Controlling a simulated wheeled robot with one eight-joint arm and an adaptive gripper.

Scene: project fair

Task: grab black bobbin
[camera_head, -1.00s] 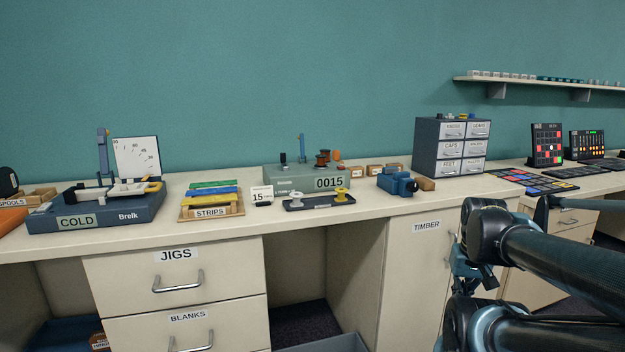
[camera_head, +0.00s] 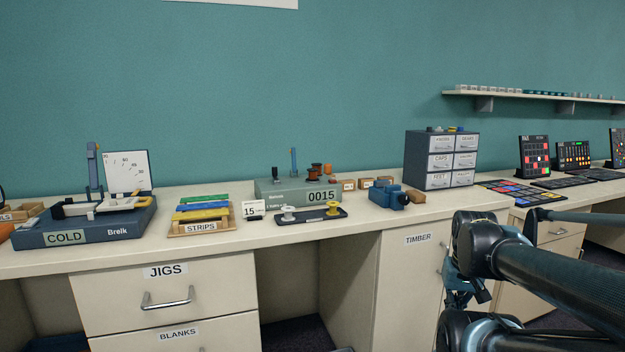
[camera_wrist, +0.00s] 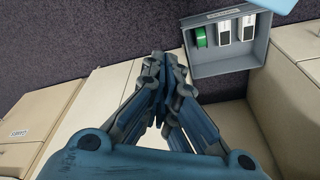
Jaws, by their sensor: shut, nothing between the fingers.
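A small black upright piece (camera_head: 275,173) stands on the left of the grey-green box marked 0015 (camera_head: 268,194); it is too small to tell whether it is a bobbin. Dark reddish-brown spools (camera_head: 317,170) stand on the same box. A dark tray (camera_head: 311,215) in front holds a white spool (camera_head: 289,213) and a yellow spool (camera_head: 333,209). My gripper (camera_wrist: 163,62) is shut and empty in the wrist view, pointing toward the floor area beside a grey bin, away from the bench top items.
The grey bin (camera_wrist: 222,71) in the wrist view holds a green roll (camera_wrist: 200,38) and white-and-black pieces. A blue vise-like tool (camera_head: 388,194) and a drawer cabinet (camera_head: 419,161) stand right of the box. The counter's front strip (camera_head: 200,248) is clear.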

